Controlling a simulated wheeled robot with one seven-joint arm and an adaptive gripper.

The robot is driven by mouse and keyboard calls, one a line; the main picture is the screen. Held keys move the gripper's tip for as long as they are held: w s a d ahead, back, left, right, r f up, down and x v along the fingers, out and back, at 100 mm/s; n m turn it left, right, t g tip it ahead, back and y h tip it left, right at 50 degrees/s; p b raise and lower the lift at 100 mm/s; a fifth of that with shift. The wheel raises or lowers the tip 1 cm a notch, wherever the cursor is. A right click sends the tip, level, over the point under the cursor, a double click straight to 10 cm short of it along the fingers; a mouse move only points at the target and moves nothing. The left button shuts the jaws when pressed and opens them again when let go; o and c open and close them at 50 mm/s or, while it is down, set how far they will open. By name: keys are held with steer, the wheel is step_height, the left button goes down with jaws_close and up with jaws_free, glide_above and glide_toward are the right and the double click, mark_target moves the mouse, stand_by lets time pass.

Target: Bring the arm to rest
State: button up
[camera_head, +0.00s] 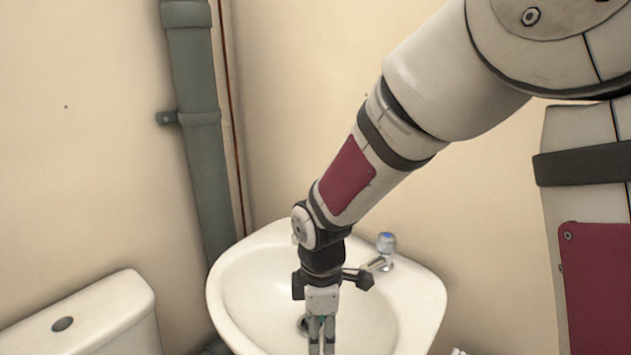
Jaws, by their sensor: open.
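My arm reaches down from the upper right over the white sink (240,285). My gripper (322,345) hangs in front of the sink's bowl, pointing down. Its fingers are narrow in this view, with a small gap between them, and I see nothing held in them. The fingertips lie near the bottom edge of the picture. I cannot tell how high they are above the bowl. The forearm and wrist hide part of the bowl and of the sink's back rim.
A tap (385,250) with a blue-topped knob stands on the sink's back rim, close to my wrist. A white toilet cistern (100,320) is at the lower left. A grey-green pipe (197,130) runs down the wall. A partly cut-off white item (457,351) shows at the bottom.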

steer(key=s+d+r+m+t+p, duration=0.1)
steer(key=s+d+r+m, duration=0.1)
steer(key=d+r+m, duration=0.3)
steer(key=s+d+r+p, duration=0.2)
steer(key=s+r, duration=0.1)
steer(key=r, duration=0.3)
steer(key=s+d+r+m+t+p, duration=0.1)
steer(key=s+d+r+m, duration=0.1)
steer(key=d+r+m, duration=0.3)
steer(key=s+d+r+m+t+p, duration=0.1)
steer(key=s+d+r+m+p, duration=0.3)
steer(key=s+r, duration=0.7)
steer(key=shift+s+d+r+m+t, duration=0.15)
steer(key=shift+s+d+m+t, duration=0.25)
steer(key=shift+s+d+m, duration=1.25)
steer(key=shift+s+a+m, duration=0.35)
steer(key=shift+a+m, duration=0.1)
steer(key=shift+m, duration=0.1)
